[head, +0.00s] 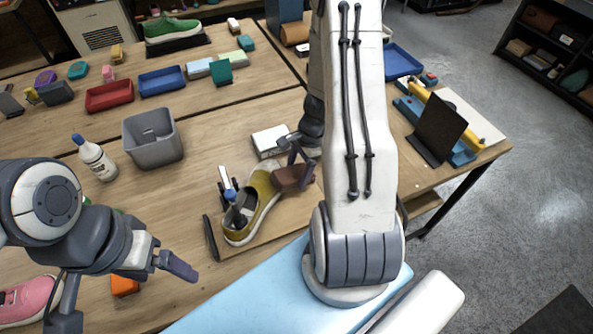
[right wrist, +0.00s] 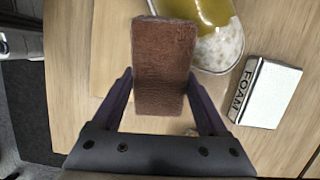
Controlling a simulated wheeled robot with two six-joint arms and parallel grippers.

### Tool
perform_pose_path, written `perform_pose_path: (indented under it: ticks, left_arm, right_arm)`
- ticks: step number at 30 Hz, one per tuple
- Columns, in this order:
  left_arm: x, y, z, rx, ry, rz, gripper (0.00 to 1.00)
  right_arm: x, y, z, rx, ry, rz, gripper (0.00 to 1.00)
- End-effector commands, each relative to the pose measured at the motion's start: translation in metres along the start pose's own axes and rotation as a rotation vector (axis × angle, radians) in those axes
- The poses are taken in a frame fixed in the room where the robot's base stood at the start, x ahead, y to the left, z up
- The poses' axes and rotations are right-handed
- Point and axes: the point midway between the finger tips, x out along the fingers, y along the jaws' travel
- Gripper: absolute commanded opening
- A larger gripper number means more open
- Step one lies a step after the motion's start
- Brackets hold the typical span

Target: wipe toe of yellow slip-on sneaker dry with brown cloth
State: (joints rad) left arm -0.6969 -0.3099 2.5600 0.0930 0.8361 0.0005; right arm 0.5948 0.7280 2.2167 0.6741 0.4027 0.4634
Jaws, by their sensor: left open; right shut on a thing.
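The yellow slip-on sneaker (head: 262,190) stands on a board on the table, with a dark holder in its opening. In the right wrist view the sneaker (right wrist: 208,14) shows its toe, with a white, speckled, foamy-looking patch (right wrist: 221,47). My right gripper (head: 297,166) is shut on the brown cloth (head: 292,179), a folded block beside the toe. The cloth (right wrist: 163,65) also shows between both fingers in the right wrist view. I cannot tell whether it touches the shoe. My left gripper (head: 174,266) is open and empty, at the lower left, apart from the sneaker.
A white box marked FOAM (right wrist: 268,92) stands near the toe. A grey bin (head: 152,139) and a white bottle (head: 96,157) stand left of the sneaker. A pink shoe (head: 28,298) and an orange block (head: 124,286) lie near my left arm. Trays fill the back.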

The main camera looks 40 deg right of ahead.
Motion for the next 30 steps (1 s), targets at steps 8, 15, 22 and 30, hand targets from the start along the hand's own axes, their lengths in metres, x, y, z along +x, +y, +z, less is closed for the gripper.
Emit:
perform_pose_path:
  ticks: [8, 15, 22, 30]
  left_arm:
    - [0.013, -0.001, 0.001, 0.000, 0.000, 0.000, 0.89]
    - [0.015, -0.001, 0.001, 0.000, 0.000, 0.000, 0.89]
    - [0.018, -0.001, 0.001, 0.000, 0.000, 0.000, 0.89]
    - [0.023, -0.002, 0.001, 0.000, 0.000, 0.000, 0.89]
  right_arm:
    - [0.000, 0.025, -0.001, 0.002, 0.000, 0.000, 0.32]
    - [-0.002, 0.033, 0.000, 0.000, 0.000, 0.000, 0.32]
    - [0.002, 0.033, 0.000, 0.000, 0.000, 0.001, 0.32]
    - [0.006, 0.033, 0.000, 0.000, 0.000, 0.000, 0.32]
